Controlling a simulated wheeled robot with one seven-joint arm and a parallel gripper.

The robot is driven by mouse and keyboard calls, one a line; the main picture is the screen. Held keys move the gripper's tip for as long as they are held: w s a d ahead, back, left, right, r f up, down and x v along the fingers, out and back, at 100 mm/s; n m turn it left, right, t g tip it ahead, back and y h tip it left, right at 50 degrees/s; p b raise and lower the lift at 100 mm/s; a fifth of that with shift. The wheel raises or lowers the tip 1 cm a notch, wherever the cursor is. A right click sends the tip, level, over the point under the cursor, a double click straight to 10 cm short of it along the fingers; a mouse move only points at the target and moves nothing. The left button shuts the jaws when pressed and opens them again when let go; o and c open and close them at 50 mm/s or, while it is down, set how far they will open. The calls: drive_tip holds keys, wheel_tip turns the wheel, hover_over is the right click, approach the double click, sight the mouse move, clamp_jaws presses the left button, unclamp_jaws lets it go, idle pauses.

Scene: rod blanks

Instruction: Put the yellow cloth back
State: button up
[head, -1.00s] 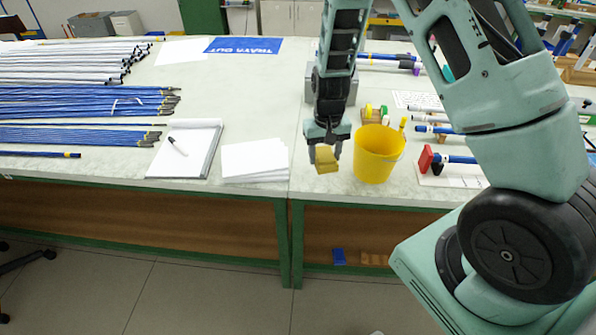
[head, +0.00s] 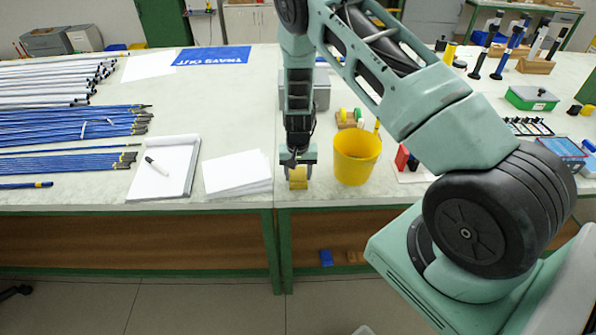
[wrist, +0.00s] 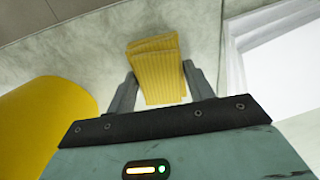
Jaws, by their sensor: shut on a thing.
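The yellow cloth (head: 298,181) is a small folded, ribbed block. My gripper (head: 297,169) is shut on it, pointing down near the front edge of the bench. In the wrist view the cloth (wrist: 156,68) sits between both fingers of my gripper (wrist: 160,85). I cannot tell whether its underside touches the bench top. A yellow bucket (head: 357,160) stands upright just right of my gripper; it also fills the left side of the wrist view (wrist: 40,125).
A stack of white paper (head: 238,174) and a notepad with a pen (head: 168,170) lie left of my gripper. Bundles of blue rods (head: 65,128) lie farther left. A grey box (head: 319,88) and a small spool holder (head: 349,118) stand behind. A red block (head: 402,157) is right of the bucket.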

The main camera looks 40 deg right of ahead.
drive_tip(key=shift+f, duration=0.2)
drive_tip(key=o, duration=0.9)
